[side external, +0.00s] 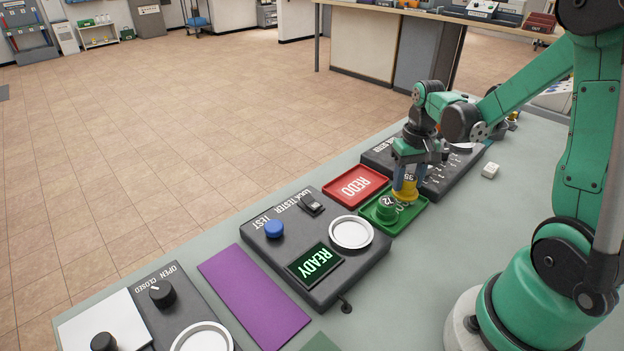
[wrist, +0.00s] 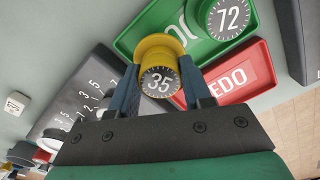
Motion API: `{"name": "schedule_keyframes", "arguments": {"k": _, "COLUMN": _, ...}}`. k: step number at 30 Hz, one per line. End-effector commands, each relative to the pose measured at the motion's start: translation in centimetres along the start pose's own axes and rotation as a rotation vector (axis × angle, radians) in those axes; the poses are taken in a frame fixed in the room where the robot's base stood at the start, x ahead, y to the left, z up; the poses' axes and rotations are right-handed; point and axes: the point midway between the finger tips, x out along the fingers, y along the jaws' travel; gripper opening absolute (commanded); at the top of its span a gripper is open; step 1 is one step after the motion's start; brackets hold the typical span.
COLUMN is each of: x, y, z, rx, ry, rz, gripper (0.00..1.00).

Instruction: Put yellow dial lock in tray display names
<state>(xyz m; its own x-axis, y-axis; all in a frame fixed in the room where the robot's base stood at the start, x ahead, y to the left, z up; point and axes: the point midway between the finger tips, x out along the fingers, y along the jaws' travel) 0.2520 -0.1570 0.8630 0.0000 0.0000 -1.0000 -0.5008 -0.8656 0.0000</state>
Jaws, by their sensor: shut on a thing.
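My gripper (side external: 408,175) is shut on the yellow dial lock (side external: 404,194), with a blue finger on each side. In the wrist view the yellow dial lock (wrist: 158,52) shows a dark dial marked 35 between the fingertips (wrist: 160,75). It is at the far end of the green tray (side external: 407,221), over or in it; I cannot tell whether it touches the tray floor. A green dial lock (side external: 386,209) marked 72 sits in the same tray. The red tray (side external: 356,187) reads REDO. The display (side external: 315,263) on the lock tester reads READY in green.
The lock tester (side external: 345,291) has a blue button (side external: 274,229) and an empty white round plate (side external: 352,232). A dark numbered panel (side external: 456,173) stands beyond the trays. A purple mat (side external: 254,299) and an open/closed panel (side external: 194,312) lie nearer. A small white block (side external: 490,170) is at right.

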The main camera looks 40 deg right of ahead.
Motion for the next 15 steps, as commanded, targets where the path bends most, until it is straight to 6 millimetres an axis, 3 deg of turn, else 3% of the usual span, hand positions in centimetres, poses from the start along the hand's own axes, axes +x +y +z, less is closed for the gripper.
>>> {"name": "schedule_keyframes", "arguments": {"k": 15, "x": 1.6, "y": 0.0, "z": 0.0, "rx": 0.000, "ry": 0.000, "rz": 0.000, "gripper": 0.00}}
